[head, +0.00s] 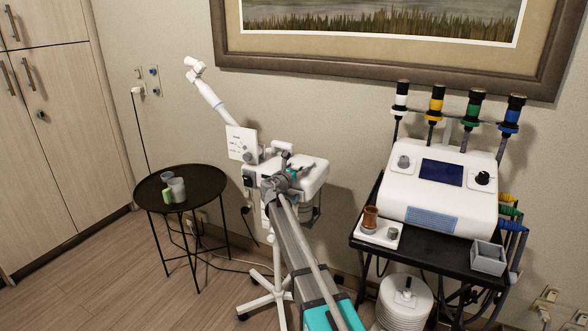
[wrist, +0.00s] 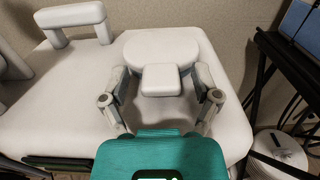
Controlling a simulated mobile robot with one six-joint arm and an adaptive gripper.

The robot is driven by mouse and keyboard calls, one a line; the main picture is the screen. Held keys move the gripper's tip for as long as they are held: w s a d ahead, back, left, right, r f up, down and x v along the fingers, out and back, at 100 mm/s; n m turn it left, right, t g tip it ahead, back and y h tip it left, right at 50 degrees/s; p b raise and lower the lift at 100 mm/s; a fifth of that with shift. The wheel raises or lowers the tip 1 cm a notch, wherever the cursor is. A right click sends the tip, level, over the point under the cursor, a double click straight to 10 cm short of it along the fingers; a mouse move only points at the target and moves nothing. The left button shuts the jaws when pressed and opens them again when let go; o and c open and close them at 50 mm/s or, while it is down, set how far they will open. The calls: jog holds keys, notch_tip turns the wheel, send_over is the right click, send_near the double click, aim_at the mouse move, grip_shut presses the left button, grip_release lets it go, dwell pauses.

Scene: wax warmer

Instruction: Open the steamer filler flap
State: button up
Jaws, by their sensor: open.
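The steamer is a white unit on a wheeled stand, in the middle of the head view (head: 312,176). Its white top fills much of the wrist view (wrist: 60,100). The filler flap (wrist: 160,50) is a rounded white plate with a square raised tab at its near edge. It lies flat on the top and looks closed. My gripper (wrist: 160,82) is open, with one finger on each side of the tab and a gap to each. I cannot tell whether the fingertips touch the top. In the head view my gripper (head: 282,182) largely hides the flap.
A white handle (wrist: 74,16) stands up from the steamer's top. The white steam arm (head: 210,95) rises at the back left. A round black table with cups (head: 205,185) stands left. A black trolley (head: 440,246) with a white device (head: 438,190) stands close on the right.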

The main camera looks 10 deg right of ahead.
grip_shut()
jog(key=shift+a, duration=0.3)
jog(key=shift+r, duration=0.1)
jog(key=shift+r, duration=0.1)
